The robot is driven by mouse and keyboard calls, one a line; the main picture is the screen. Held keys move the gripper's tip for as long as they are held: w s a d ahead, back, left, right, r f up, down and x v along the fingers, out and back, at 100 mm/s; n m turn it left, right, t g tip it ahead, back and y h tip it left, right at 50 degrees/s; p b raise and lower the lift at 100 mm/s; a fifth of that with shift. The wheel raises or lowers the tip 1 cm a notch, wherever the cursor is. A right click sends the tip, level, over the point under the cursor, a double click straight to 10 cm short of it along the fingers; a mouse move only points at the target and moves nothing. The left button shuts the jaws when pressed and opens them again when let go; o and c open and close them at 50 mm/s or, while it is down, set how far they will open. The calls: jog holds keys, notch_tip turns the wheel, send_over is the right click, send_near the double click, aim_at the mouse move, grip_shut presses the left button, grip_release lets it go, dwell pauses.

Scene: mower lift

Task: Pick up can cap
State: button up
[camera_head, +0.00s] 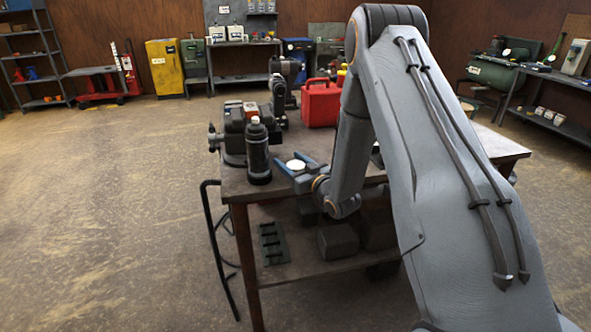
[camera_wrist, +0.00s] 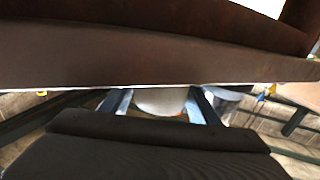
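A small round white piece, which looks like the can cap (camera_head: 296,165), shows at the near edge of the workbench, between the two blue fingers of my gripper (camera_head: 297,168). The fingers are spread apart, one on each side of it. In the wrist view the pale cap (camera_wrist: 160,102) also sits between the fingers, partly hidden by the dark gripper body. I cannot tell whether the fingers touch it. The red fuel can (camera_head: 320,103) stands farther back on the bench, partly behind my arm.
A dark bottle (camera_head: 257,150) stands just left of my gripper on the workbench (camera_head: 238,186). A grey and red machine (camera_head: 240,128) is behind it. Dark blocks (camera_head: 338,241) lie on the shelf below. The floor to the left is open. The bench edge (camera_wrist: 150,62) fills much of the wrist view.

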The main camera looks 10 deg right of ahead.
jog(key=c, duration=0.6)
jog(key=shift+r, duration=0.1)
